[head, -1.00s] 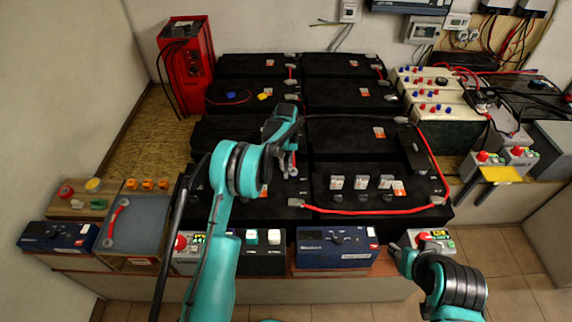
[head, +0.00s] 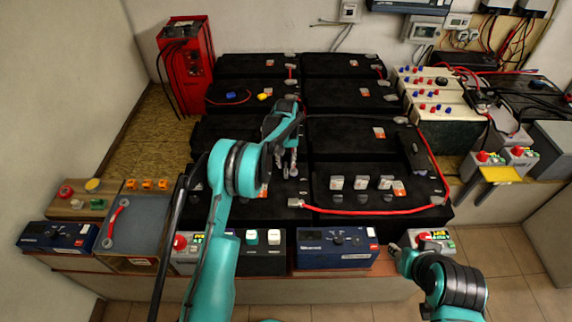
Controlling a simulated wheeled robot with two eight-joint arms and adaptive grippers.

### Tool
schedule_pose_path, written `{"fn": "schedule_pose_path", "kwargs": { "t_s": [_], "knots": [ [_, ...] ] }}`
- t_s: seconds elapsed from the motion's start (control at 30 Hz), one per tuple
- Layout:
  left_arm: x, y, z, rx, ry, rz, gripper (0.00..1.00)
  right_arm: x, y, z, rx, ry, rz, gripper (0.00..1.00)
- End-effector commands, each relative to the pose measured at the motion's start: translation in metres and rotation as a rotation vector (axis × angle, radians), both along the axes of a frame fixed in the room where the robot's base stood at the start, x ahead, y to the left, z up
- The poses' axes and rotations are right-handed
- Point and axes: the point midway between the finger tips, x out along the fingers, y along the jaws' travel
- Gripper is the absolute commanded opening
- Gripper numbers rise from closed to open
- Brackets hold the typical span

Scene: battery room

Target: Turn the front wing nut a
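My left gripper (head: 286,168) points down over the black batteries in the middle of the bench. Its two fingers show as thin grey shapes with a gap between them, and I see nothing held there. A small pale terminal piece (head: 294,172) shows at the fingertips; I cannot tell whether it is the front wing nut a or whether it is touched. My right gripper (head: 395,249) is low at the right, beside the blue box; its fingers are too small to read.
A red cable (head: 370,211) runs along the front battery (head: 335,203). A blue box (head: 335,248) and a grey box with a red button (head: 432,240) stand at the front edge. A red charger (head: 187,70) stands at the back left. The floor at front right is clear.

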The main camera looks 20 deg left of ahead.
Motion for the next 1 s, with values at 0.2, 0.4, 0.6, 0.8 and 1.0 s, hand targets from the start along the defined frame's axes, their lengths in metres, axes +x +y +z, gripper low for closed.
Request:
{"fn": "schedule_pose_path", "kwargs": {
  "t_s": [0.2,0.4,0.6,0.8,1.0],
  "knots": [
    [0.000,0.000,0.049,0.000,0.000,0.000,0.31,0.000,0.000,0.000,0.000,0.000,0.000,0.40],
    [0.000,0.000,0.086,0.000,0.000,0.000,0.31,0.000,0.000,0.000,0.000,0.000,0.000,0.40],
    [0.000,0.000,0.102,0.000,0.000,-0.001,0.31,0.000,0.000,0.000,0.000,0.000,0.000,0.40],
    [0.000,0.000,0.103,0.000,0.000,-0.001,0.31,0.000,0.000,0.000,0.000,0.000,0.000,0.40],
    [0.000,0.000,0.103,0.000,0.000,-0.001,0.31,0.000,0.000,0.000,0.000,0.000,0.000,0.40]
  ]
}}
